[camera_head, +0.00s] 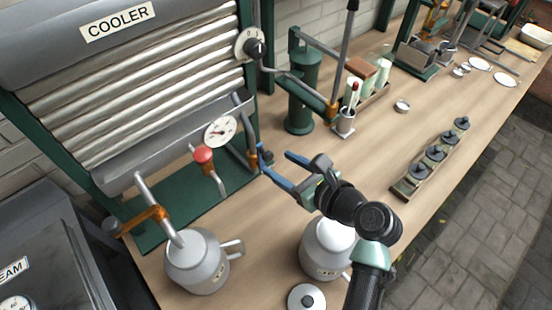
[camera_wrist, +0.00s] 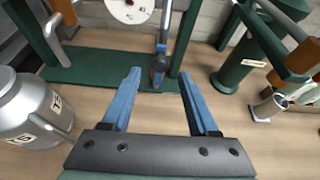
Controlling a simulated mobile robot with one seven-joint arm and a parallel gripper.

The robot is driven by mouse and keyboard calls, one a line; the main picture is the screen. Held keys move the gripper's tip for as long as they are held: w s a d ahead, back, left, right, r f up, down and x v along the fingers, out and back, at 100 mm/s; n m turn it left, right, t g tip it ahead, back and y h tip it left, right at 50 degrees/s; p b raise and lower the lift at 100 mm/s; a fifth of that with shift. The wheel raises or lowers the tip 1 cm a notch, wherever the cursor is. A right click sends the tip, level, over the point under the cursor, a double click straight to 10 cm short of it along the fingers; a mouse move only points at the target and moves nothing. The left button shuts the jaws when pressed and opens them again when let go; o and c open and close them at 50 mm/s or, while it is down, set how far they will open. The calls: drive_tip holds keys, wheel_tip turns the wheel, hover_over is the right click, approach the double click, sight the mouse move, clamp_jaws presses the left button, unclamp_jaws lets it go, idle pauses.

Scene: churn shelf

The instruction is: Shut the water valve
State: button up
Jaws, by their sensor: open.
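My gripper (camera_head: 277,162) has blue fingers spread apart, with nothing held. Its fingertips are close to the handle. In the wrist view the dark handle (camera_wrist: 158,66) appears between and just beyond the fingertips (camera_wrist: 159,76). I cannot tell whether they touch it. Part of the handle is hidden behind the fingers in the head view.
A white dial (camera_head: 221,131) and red-knobbed lever (camera_head: 203,155) are left of the pipe. A green hand pump (camera_head: 301,95) stands right. Bench beneath the gripper is partly clear.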

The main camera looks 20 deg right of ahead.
drive_tip(key=shift+x, duration=1.35)
clamp_jaws()
idle(0.4)
